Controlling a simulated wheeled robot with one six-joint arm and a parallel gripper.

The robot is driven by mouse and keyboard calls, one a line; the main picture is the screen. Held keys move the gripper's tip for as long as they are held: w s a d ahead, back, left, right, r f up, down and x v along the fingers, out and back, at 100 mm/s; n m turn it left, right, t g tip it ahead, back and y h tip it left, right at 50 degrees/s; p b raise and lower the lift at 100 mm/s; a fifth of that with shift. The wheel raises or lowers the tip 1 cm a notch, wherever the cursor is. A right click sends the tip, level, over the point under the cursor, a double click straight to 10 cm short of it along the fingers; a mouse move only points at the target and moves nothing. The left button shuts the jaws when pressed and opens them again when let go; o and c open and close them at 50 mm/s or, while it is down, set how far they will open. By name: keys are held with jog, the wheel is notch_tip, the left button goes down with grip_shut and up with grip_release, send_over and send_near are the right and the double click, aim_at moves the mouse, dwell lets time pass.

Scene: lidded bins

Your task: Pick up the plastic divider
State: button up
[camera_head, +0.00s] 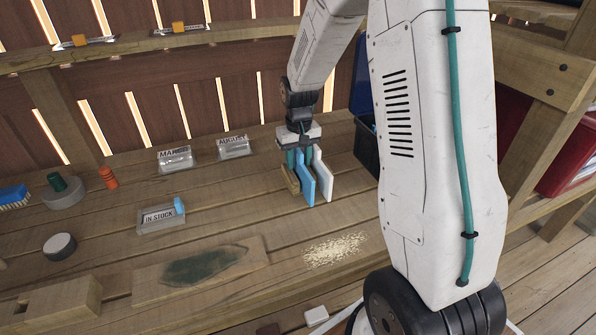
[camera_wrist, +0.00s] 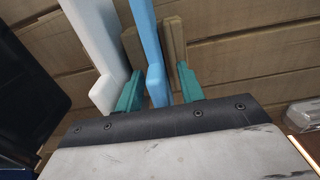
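A blue flat divider (camera_head: 307,183) and a white flat divider (camera_head: 322,178) stand upright side by side on the wooden bench, below my gripper (camera_head: 302,155). A small brown wooden piece (camera_head: 290,181) is beside the blue one, on its left. In the wrist view, the blue divider (camera_wrist: 153,60) lies between the two teal fingers of my gripper (camera_wrist: 160,88). A gap shows between it and the right finger; contact with the left finger is unclear. The white divider (camera_wrist: 97,50) is outside the left finger. Which one is the plastic divider is not clear.
A dark bin (camera_head: 366,150) with a blue lid stands just right of the dividers. Labelled clear holders (camera_head: 176,160) and an "IN STOCK" holder (camera_head: 160,218) are to the left. Pale granules (camera_head: 335,250) lie in front. A shelf rail (camera_head: 130,46) runs behind.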

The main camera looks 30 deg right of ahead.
grip_shut()
jog(key=shift+r, duration=0.1)
